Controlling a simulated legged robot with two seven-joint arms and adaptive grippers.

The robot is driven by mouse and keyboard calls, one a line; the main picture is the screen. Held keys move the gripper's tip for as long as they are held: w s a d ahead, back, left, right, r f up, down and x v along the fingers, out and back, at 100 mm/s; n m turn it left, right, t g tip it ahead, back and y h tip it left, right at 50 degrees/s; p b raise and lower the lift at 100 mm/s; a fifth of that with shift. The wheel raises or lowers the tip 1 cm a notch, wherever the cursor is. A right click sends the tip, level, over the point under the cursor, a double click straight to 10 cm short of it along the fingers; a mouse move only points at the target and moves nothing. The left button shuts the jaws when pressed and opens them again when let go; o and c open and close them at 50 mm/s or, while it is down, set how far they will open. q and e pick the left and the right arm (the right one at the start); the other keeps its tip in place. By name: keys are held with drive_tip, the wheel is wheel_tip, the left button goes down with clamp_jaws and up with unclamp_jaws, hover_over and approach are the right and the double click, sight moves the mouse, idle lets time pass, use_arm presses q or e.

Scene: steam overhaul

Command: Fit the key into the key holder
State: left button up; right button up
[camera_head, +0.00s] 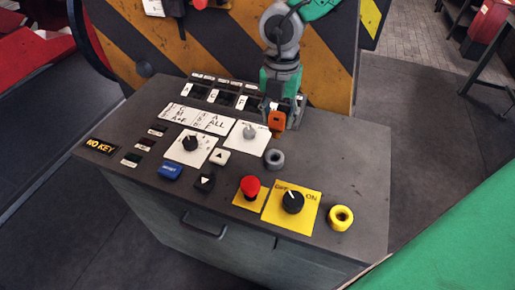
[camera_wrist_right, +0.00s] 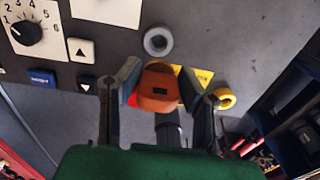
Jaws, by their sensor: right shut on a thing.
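My right gripper (camera_head: 284,112) is shut on an orange key (camera_head: 276,122) above the back right part of the control desk. In the right wrist view the key (camera_wrist_right: 158,90) sits between the two fingers of the gripper (camera_wrist_right: 161,78). A grey ring-shaped socket (camera_head: 274,158) stands on the desk, in front of the key and apart from it; it also shows in the right wrist view (camera_wrist_right: 158,42). A yellow ring-shaped socket (camera_head: 341,217) is at the front right corner. I cannot tell from looks alone which ring is the key holder. My left gripper is not in view.
The desk top (camera_head: 345,150) is bare at the right. A red button (camera_head: 251,188), a black OFF/ON knob (camera_head: 292,202) and a grey knob (camera_head: 249,131) stick up near the rings. A "NO KEY" sign (camera_head: 102,146) is lit at the left. A striped panel (camera_head: 190,45) stands behind.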

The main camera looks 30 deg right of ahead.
hover_over(275, 154)
wheel_tip(275, 154, down, 6)
drive_tip(key=shift+f, duration=0.1)
wheel_tip(275, 154, down, 3)
drive_tip(key=shift+s, duration=0.15)
drive_tip(key=shift+f, duration=0.1)
drive_tip(key=shift+f, duration=0.2)
drive_tip(key=o, duration=1.2)
wheel_tip(275, 154, up, 12)
drive_tip(key=shift+r, duration=0.25)
